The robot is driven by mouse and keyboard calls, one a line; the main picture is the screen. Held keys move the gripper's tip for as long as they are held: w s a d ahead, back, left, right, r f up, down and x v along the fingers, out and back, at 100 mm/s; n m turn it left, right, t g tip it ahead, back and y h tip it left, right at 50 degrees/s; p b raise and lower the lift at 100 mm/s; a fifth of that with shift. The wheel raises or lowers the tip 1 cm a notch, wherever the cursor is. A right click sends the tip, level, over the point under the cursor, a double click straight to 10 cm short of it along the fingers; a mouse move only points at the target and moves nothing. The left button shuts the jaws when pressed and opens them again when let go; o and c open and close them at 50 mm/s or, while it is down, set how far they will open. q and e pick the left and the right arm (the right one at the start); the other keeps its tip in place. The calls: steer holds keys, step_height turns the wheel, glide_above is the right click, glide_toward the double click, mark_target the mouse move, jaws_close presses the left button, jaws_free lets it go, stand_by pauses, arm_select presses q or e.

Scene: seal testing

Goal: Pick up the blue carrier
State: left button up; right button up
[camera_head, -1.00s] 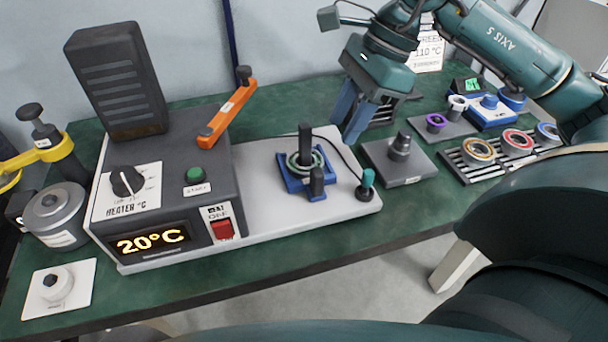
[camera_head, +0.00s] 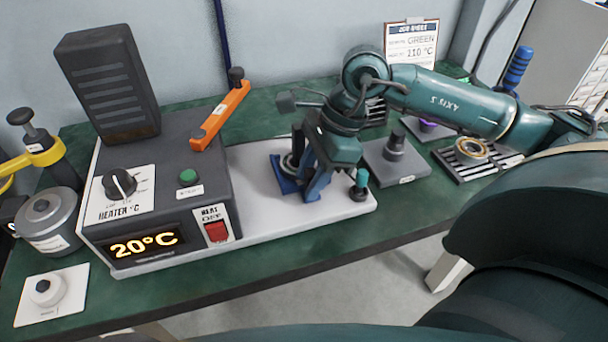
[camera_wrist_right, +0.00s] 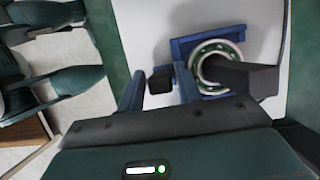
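The blue carrier (camera_head: 279,174) sits on the pale plate of the heater unit, partly hidden behind my right gripper (camera_head: 308,190) in the head view. In the right wrist view the carrier (camera_wrist_right: 182,47) is a blue frame around a bearing (camera_wrist_right: 205,57) with green marks. A dark post crosses the bearing. The carrier's small black grip (camera_wrist_right: 160,80) shows between the two blue fingers of my right gripper (camera_wrist_right: 158,92). The fingers are apart, one on each side of the grip; contact cannot be told. My left gripper is not in view.
The heater unit (camera_head: 165,190) with its orange lever (camera_head: 220,115) stands left of the carrier. A teal-topped probe (camera_head: 360,185) stands right of the gripper. A grey block with a dark post (camera_head: 396,147) and a slotted rack (camera_head: 500,163) lie farther right.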

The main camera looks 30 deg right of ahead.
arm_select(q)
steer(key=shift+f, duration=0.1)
arm_select(e)
steer(key=shift+c, duration=0.5)
steer(key=shift+r, duration=0.1)
jaws_close()
steer(key=shift+w+r, duration=0.1)
steer(key=shift+r, duration=0.5)
arm_select(q)
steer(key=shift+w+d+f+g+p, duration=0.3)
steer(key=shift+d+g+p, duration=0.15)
steer(key=shift+p, duration=0.75)
arm_select(e)
step_height(320, 180, up, 17)
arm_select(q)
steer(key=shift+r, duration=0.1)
arm_select(e)
steer(key=shift+f, duration=0.1)
